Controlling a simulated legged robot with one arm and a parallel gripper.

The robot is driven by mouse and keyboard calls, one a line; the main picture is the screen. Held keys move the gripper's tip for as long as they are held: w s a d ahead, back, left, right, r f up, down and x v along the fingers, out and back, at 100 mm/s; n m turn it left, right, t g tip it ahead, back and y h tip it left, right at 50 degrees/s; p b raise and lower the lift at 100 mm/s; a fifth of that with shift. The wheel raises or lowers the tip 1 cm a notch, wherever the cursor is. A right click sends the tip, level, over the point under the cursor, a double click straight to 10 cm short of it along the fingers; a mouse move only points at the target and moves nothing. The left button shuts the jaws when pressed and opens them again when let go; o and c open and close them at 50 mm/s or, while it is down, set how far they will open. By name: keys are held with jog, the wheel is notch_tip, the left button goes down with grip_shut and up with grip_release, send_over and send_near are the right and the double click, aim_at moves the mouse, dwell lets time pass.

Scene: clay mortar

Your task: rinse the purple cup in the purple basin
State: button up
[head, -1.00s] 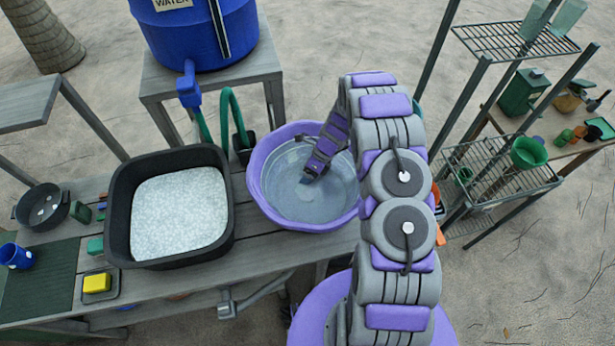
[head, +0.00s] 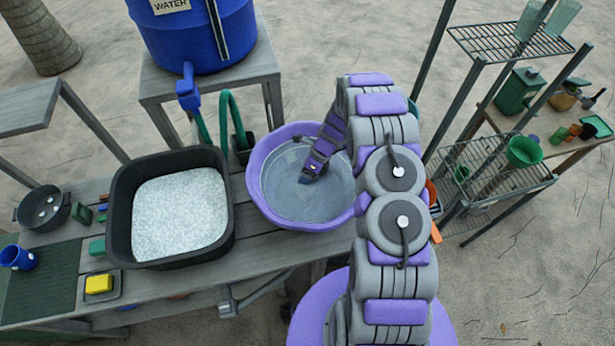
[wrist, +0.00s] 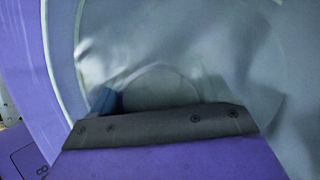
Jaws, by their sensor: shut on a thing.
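The purple basin (head: 264,207) holds greyish water and sits at the right end of the wooden bench. My gripper (head: 308,179) reaches down into the middle of the basin, its tip at the water. It is shut on the purple cup, which is mostly hidden. In the wrist view, the dark bar and purple body of my gripper (wrist: 165,128) cover the lower middle. A faint rounded outline shows beyond the bar, with a small blue patch at its left; I cannot make out the cup's tilt. The basin's purple wall (wrist: 30,60) curves along the left.
A black tub (head: 120,225) of white foamy water stands left of the basin. The blue water barrel (head: 195,35) with a tap is behind. A yellow sponge (head: 99,284), blue cup (head: 17,257) and dark pan (head: 42,206) lie left. Wire shelves (head: 510,40) stand right.

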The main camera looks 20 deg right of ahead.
jog(key=shift+d+p, duration=0.3)
jog(key=shift+d, duration=1)
jog(key=shift+a+p, duration=0.35)
jog(key=shift+a, duration=0.95)
jog(key=shift+d+p, duration=0.3)
jog(key=shift+d, duration=0.4)
notch_tip(320, 180, up, 20)
jog(key=p, duration=1)
jog(key=shift+p, duration=0.35)
